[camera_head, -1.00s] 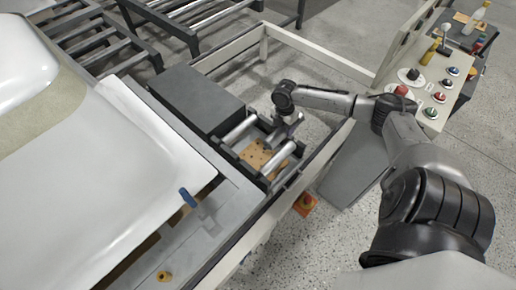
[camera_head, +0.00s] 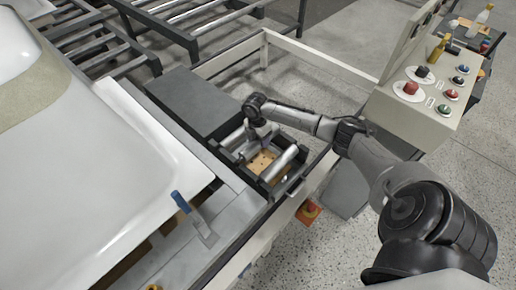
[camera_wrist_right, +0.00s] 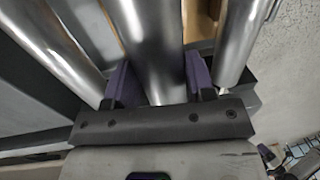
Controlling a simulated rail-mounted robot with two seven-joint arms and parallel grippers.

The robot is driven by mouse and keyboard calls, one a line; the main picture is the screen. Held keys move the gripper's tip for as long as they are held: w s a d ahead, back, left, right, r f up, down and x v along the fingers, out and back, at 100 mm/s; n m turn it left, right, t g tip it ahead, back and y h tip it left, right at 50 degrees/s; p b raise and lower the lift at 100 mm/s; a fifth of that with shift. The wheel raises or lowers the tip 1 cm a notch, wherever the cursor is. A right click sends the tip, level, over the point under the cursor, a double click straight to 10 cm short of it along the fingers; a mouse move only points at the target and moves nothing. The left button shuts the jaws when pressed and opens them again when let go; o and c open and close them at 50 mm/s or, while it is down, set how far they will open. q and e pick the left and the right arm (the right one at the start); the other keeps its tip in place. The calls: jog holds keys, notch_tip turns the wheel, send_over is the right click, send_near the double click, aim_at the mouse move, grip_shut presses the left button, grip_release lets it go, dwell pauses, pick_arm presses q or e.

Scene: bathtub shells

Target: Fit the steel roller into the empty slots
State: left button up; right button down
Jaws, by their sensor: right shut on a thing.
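My right gripper (camera_head: 254,138) is over the short dark roller frame (camera_head: 283,193) in the head view. In the right wrist view its purple fingers (camera_wrist_right: 154,84) are shut on either side of the steel roller (camera_wrist_right: 150,45), which runs away from the gripper. One fixed roller (camera_wrist_right: 58,48) lies to its left and another (camera_wrist_right: 240,38) to its right. These two also show in the head view, at the left (camera_head: 231,138) and right (camera_head: 284,160). The slots are hidden, so I cannot tell whether the held roller touches them. My left gripper is out of view.
A brown board (camera_head: 262,164) with holes lies low between the rollers. A white tub shell (camera_head: 80,165) fills the left. A control panel (camera_head: 430,95) stands at the right.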

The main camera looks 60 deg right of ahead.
aim_at(258, 145)
jog(key=shift+w+f, duration=0.15)
jog(key=shift+w, duration=0.2)
notch_tip(258, 145, down, 4)
jog(key=b, duration=0.2)
jog(key=shift+b, duration=0.35)
jog(key=shift+f, duration=0.1)
jog(key=shift+c, duration=2.4)
grip_release()
jog(key=r+p, duration=0.1)
jog(key=r, duration=0.2)
jog(key=r+p, duration=0.2)
jog(key=r, duration=0.2)
jog(key=w+r+p, duration=0.1)
jog(key=r, duration=0.2)
jog(key=shift+w+d+r+p, duration=0.1)
jog(key=shift+r+p, duration=0.2)
jog(key=shift+p, duration=0.05)
jog(key=shift+w+r, duration=0.1)
jog(key=shift+r, duration=0.7)
